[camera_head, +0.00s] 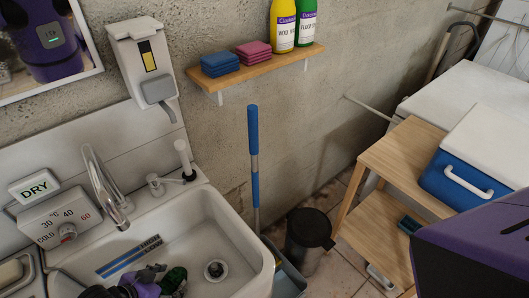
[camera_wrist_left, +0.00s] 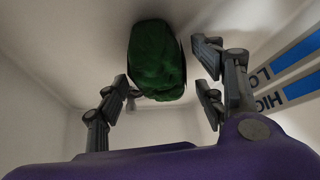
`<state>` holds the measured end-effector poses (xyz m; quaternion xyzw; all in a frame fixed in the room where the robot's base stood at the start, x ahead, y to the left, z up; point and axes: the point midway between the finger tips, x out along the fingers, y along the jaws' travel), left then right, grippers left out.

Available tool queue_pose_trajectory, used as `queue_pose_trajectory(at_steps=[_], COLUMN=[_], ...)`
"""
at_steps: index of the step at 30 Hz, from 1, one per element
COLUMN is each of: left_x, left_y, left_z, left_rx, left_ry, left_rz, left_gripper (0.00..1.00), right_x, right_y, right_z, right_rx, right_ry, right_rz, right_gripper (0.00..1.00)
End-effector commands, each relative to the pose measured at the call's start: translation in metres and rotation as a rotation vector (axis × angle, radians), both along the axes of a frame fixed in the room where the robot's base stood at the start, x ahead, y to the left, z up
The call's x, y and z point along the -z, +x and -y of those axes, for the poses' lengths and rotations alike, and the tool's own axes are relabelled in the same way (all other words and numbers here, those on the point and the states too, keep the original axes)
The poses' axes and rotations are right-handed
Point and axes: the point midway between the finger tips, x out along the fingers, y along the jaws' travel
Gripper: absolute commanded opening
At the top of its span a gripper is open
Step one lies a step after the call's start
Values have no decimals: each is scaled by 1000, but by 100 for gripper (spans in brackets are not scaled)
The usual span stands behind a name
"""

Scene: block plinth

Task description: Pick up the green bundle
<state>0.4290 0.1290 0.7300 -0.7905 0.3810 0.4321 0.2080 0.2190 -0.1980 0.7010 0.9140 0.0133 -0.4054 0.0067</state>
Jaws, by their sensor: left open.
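The green bundle (camera_head: 175,275) lies in the white sink basin at the bottom of the head view, partly hidden by my left gripper (camera_head: 155,272). In the left wrist view the bundle (camera_wrist_left: 157,58) is a dark green, rumpled lump at upper centre. My left gripper (camera_wrist_left: 165,82) is open there, its dark jointed fingers apart on the left and right of the bundle. I cannot tell whether either finger touches it. My right gripper is not in view.
The sink (camera_head: 230,235) has raised walls, a drain (camera_head: 215,270) and blue level marks (camera_head: 130,257) on its inner wall. A tap (camera_head: 105,190) overhangs its back. A blue-handled pole (camera_head: 254,150) stands just beyond its right wall, beside a dark bin (camera_head: 308,238).

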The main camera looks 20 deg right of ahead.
Motion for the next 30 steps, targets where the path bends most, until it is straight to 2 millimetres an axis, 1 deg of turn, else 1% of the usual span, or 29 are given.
queue_pose_trajectory(at_steps=[2,5,15,16,17,22,24,26,30], left_x=[0,-1,-1,-1,-1,-2,-7,-15,-42], left_y=[0,0,0,1,1,1,1,2,2], left_z=[0,0,0,0,0,0,0,0,0], left_rx=[-1,-1,-1,0,0,0,1,1,3], left_ry=[1,0,0,-1,-1,-1,-1,-3,-1], left_rz=[1,1,1,2,2,3,5,6,8], left_gripper=[63,51,6,6,1,1,1,1,1], right_x=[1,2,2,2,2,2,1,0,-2], right_y=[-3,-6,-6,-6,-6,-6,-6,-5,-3], right_z=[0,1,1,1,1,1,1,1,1], right_rx=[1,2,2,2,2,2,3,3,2], right_ry=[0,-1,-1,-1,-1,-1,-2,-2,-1], right_rz=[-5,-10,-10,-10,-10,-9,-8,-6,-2], right_gripper=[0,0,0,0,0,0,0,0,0])
